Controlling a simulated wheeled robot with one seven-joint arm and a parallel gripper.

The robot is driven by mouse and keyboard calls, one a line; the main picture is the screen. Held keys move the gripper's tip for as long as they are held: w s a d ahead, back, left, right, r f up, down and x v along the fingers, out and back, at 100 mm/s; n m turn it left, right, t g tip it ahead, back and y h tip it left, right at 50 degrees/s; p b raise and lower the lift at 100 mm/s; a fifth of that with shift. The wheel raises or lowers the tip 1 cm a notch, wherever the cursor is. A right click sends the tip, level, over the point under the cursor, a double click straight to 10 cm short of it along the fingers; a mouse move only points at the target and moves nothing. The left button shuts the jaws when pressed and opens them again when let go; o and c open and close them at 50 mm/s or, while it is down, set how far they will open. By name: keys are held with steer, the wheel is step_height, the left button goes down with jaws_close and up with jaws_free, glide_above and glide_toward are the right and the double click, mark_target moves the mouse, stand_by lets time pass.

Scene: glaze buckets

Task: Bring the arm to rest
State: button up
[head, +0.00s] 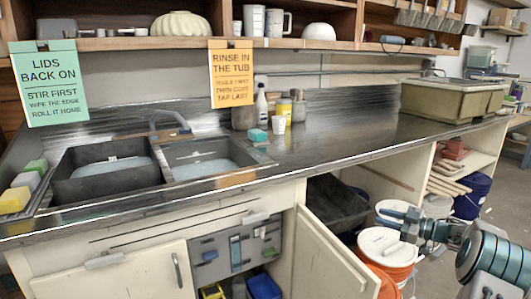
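My arm comes in at the lower right, and my gripper (408,228) is at its left end, in front of the counter's open lower bay. It overlaps the white-lidded orange bucket (393,274) in the picture; I cannot tell whether it touches the bucket. The fingertips are too small and cluttered to tell whether they are open or shut. I see nothing clearly held.
The dark counter (340,140) and an open cabinet door (325,262) are left of my gripper. A blue bucket (473,196) and a shelf of boards (448,178) stand behind. A double sink (105,180) is at left. Some floor shows at far right.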

steer(key=w+a+r+m+t+h+p, duration=0.2)
steer(key=w+a+r+h, duration=0.15)
steer(key=r, duration=0.45)
steer(key=w+a+r+m+t+h+p, duration=0.2)
steer(key=a+r+h, duration=0.15)
steer(key=r, duration=0.45)
steer(key=s+a+r+m+h+p, duration=0.3)
steer(key=s+r+m+h+p, duration=0.15)
steer(key=s+r+h, duration=0.3)
steer(key=s+a+f+m+g+p, duration=0.1)
steer(key=s+a+g, duration=0.3)
steer(key=s, duration=0.8)
steer(key=s+a+f+m+g+y+p, duration=0.1)
steer(key=s+a+g+p, duration=0.3)
steer(key=s, duration=0.9)
steer(key=s+a+f+m+g+p, duration=0.2)
steer(key=s+a, duration=0.4)
steer(key=s, duration=0.6)
steer(key=shift+s+a+f+m+g, duration=0.3)
steer(key=shift+a+m+g, duration=0.15)
steer(key=shift+g, duration=0.65)
